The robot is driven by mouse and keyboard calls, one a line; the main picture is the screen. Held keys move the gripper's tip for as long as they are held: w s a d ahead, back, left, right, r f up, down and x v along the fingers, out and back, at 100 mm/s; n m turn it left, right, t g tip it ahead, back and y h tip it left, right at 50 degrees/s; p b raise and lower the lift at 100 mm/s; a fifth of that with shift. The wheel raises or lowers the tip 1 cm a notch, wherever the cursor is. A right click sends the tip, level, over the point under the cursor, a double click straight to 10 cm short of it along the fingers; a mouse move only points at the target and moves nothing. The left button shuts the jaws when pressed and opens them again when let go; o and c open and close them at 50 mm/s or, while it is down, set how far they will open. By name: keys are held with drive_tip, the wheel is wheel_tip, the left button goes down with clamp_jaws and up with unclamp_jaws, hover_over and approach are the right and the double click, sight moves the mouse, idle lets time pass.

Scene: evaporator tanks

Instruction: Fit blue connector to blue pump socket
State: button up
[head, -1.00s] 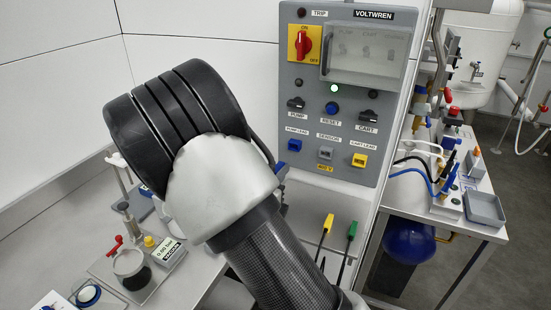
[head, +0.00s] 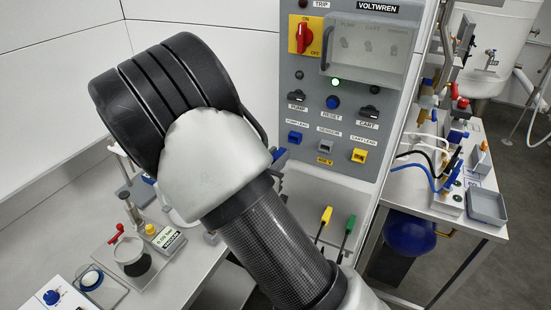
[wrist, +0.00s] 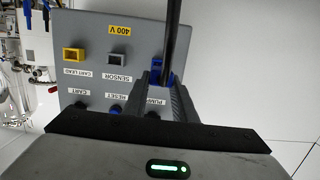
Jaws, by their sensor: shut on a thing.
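The blue pump socket (head: 295,138) is at the lower left of the grey panel, above the grey sensor socket (head: 326,144) and yellow cart socket's level line; its face shows in the head view. In the wrist view my gripper (wrist: 167,84) is shut on the blue connector (wrist: 168,78), whose thick black cable (wrist: 174,30) runs up the picture. Blue of the socket (wrist: 157,64) shows just beside the cable there. In the head view my arm mostly hides the gripper, just left of and below the socket. The connector looks close to the socket; whether they touch I cannot tell.
The yellow cart socket (head: 358,155) is to the right. Yellow (head: 326,215) and green (head: 350,222) connectors stand below the panel.

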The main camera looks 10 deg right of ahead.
sight(296, 135)
drive_tip(key=shift+r+b+x, duration=0.2)
drive_tip(key=shift+x, duration=1)
drive_tip(key=shift+r+b+x, duration=0.15)
drive_tip(key=shift+b+x, duration=0.05)
drive_tip(key=shift+x, duration=1.05)
drive_tip(key=shift+b+x, duration=0.3)
drive_tip(key=shift+x, duration=0.95)
drive_tip(key=shift+v, duration=0.95)
drive_tip(key=shift+r+x, duration=0.25)
drive_tip(key=shift+x, duration=0.9)
idle(0.9)
drive_tip(key=o, duration=1.1)
drive_tip(key=shift+w, duration=0.1)
drive_tip(key=shift+d, duration=0.2)
drive_tip(key=shift+a, duration=0.15)
drive_tip(key=shift+f+v, duration=0.2)
drive_tip(key=shift+v, duration=1.3)
drive_tip(key=shift+f+v, duration=0.25)
drive_tip(key=shift+v, duration=1.25)
